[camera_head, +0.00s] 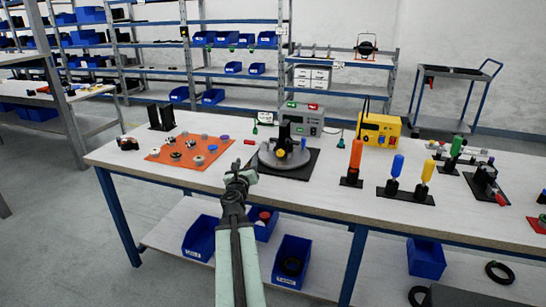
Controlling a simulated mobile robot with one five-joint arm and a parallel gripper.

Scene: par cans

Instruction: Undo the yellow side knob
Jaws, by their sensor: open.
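A black fixture (284,134) stands upright on a round grey turntable (268,160) in the middle of the workbench. A small yellow knob (281,153) shows low on the fixture's near side, and a second small light spot shows to its right. They are too small to tell the knob's exact shape or how far it is screwed in. My gripper (241,167) is at the bench's front edge, to the left of the turntable. It is open and empty, apart from the knob.
An orange mat (189,150) with several small parts lies to the left. Grey (302,119) and yellow (379,130) boxes stand behind the turntable. An orange-handled tool (355,155) and blue and yellow handles stand to the right. Blue bins (292,262) sit on the lower shelf.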

